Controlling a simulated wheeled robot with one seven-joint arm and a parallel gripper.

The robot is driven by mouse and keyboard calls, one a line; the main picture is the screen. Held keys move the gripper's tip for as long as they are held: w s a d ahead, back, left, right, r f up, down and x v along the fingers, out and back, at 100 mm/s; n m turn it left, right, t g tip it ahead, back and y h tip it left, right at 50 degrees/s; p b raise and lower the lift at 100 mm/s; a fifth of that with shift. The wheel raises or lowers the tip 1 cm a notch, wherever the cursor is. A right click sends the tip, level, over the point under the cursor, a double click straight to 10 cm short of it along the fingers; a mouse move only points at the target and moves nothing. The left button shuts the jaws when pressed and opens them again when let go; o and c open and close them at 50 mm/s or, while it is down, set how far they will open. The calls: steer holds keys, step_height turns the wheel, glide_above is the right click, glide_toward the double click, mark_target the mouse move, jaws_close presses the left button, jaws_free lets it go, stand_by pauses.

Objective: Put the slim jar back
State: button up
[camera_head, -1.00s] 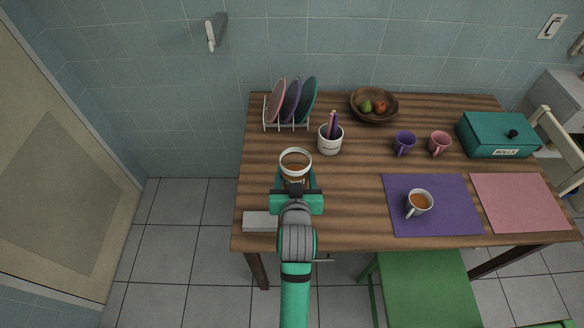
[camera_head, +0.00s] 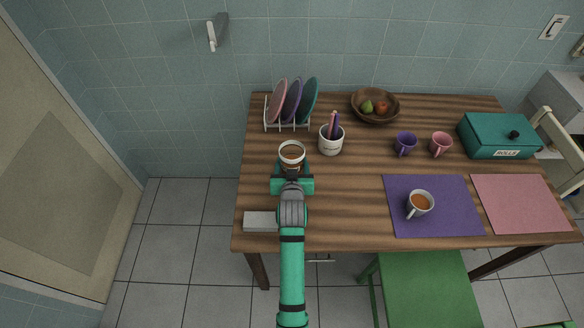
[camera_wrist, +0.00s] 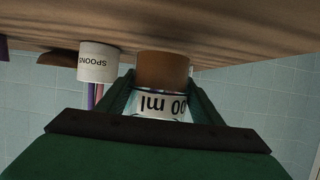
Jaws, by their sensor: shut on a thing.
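The slim jar (camera_head: 291,151) has a white rim and brownish contents in the head view. My gripper (camera_head: 291,168) is shut on it, over the left part of the wooden table. In the wrist view the jar (camera_wrist: 162,72) appears upside down between my fingers, with a brown part and a white band with printing that ends in "00 ml". Its base lies close to the wood, but I cannot tell whether it touches. My gripper's fingers also show in the wrist view (camera_wrist: 162,100), one on each side of the jar.
A white spoons pot (camera_head: 331,140) stands close right of the jar. A plate rack (camera_head: 287,127) is behind. A fruit bowl (camera_head: 374,118), purple cup (camera_head: 405,143), pink cup (camera_head: 440,144) and teal box (camera_head: 497,136) stand farther right. A pale block (camera_head: 260,221) lies front left.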

steer(key=shift+f, duration=1)
steer(key=shift+f, duration=0.15)
steer(key=o, duration=1.4)
steer(key=shift+o, duration=0.2)
steer(key=shift+s+r, duration=0.2)
steer(key=shift+s, duration=0.2)
steer(key=v, duration=1.1)
steer(key=shift+s+r, duration=0.15)
